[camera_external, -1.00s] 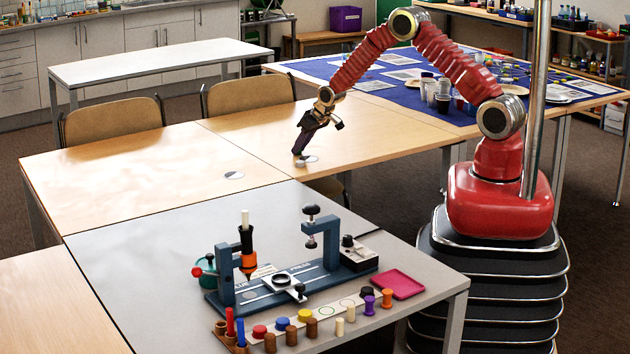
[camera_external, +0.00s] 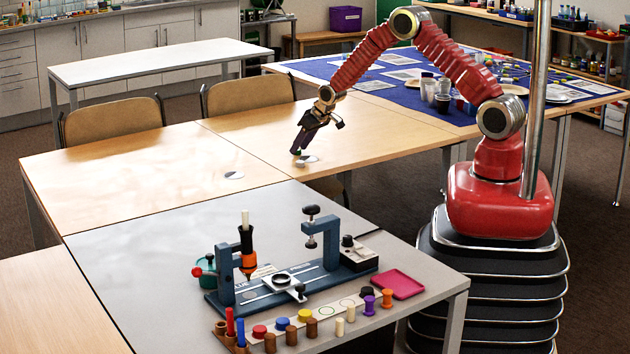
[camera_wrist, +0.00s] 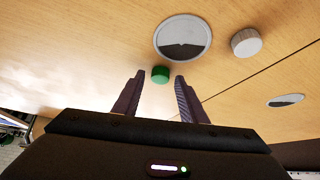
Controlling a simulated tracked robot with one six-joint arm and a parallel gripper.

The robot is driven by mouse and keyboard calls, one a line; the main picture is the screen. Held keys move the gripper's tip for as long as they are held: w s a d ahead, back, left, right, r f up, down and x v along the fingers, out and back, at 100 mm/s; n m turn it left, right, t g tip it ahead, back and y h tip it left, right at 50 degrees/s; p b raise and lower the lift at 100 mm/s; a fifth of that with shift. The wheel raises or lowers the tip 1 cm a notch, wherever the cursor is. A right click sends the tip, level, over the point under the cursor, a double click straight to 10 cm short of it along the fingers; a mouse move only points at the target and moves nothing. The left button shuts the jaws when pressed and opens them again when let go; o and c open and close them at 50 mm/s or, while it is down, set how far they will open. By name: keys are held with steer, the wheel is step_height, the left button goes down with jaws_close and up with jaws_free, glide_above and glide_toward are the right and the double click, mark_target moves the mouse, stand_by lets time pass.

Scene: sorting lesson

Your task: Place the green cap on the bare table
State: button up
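The green cap (camera_wrist: 160,74) rests on the bare wooden table (camera_wrist: 105,45) in the wrist view, apart from the discs. My gripper (camera_wrist: 160,77) is open, with a finger on either side of the line to the cap. I see a gap between each finger and the cap. In the external view my gripper (camera_external: 298,151) points down low over the far wooden table, where the cap is too small to make out clearly.
A press fixture (camera_external: 290,285) with coloured pieces and a pink tray (camera_external: 397,284) stand on the grey table.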

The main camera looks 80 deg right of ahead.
steer(key=v, duration=1.1)
steer(key=shift+a+r, duration=0.2)
steer(key=shift+r, duration=0.1)
steer(key=shift+s, duration=0.1)
steer(key=s+a+r+n+y, duration=0.1)
steer(key=s+a+r, duration=0.5)
steer(key=a+r, duration=0.3)
steer(key=s+a+r+n, duration=0.2)
steer(key=s+a+r, duration=0.4)
steer(key=a+r, duration=0.35)
steer(key=s+a+r+n+y, duration=0.1)
steer(key=s+a, duration=0.5)
steer(key=s, duration=0.5)
steer(key=s+a+r+n, duration=0.1)
steer(key=s+a+r, duration=0.1)
steer(key=s+a, duration=0.4)
steer(key=s, duration=0.5)
steer(key=shift+y, duration=0.4)
